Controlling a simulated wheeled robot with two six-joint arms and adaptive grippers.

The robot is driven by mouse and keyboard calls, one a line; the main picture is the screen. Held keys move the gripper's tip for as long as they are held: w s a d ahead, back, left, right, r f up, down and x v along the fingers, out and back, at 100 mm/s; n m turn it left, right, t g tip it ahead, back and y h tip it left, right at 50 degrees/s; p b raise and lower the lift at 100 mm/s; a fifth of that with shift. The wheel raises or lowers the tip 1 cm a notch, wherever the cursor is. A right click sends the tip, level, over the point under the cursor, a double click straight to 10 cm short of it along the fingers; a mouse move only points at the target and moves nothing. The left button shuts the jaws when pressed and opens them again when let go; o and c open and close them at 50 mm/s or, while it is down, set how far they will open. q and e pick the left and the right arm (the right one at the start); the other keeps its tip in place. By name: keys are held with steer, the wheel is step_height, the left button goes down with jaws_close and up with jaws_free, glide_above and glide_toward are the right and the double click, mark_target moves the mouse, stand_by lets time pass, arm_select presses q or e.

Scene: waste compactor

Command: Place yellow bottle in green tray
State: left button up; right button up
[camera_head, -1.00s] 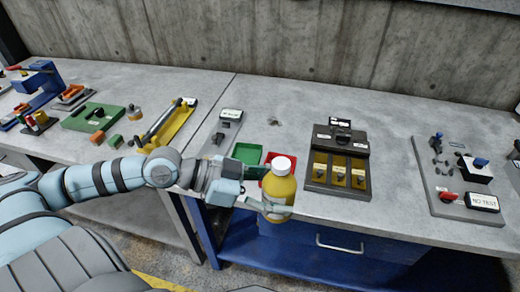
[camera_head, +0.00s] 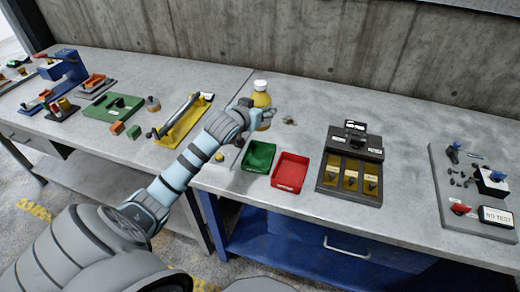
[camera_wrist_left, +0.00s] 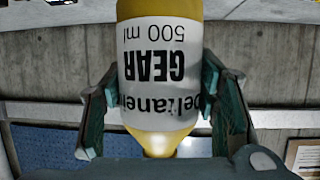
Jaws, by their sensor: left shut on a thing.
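The yellow bottle (camera_head: 261,98) has a white cap and stands upright in the jaws of my left gripper (camera_head: 264,116). The gripper is shut on it, above the back part of the bench. In the left wrist view, the bottle (camera_wrist_left: 160,75) shows a white label, with a gripper finger on each side. The green tray (camera_head: 258,156) lies on the bench nearer the front edge, below the gripper in the head view. It looks empty. My right gripper is not in view.
A red tray (camera_head: 290,171) sits just right of the green tray. Right of it stands a dark box with yellow compartments (camera_head: 350,172). A yellow fixture (camera_head: 184,120) lies to the left. A concrete wall (camera_head: 330,40) rises behind the bench.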

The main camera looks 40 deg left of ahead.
arm_select(q)
steer(key=f+b, duration=0.1)
steer(key=f, duration=0.6)
steer(key=f+b, duration=0.1)
steer(key=f, duration=0.6)
steer(key=shift+s+f+b, duration=0.2)
steer(key=shift+f+b, duration=0.1)
steer(key=shift+f, duration=0.1)
steer(key=shift+s, duration=0.1)
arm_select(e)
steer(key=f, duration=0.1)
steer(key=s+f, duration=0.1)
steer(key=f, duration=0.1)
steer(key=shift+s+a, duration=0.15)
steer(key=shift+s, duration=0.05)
arm_select(q)
steer(key=o, duration=1.3)
steer(key=shift+o, duration=0.2)
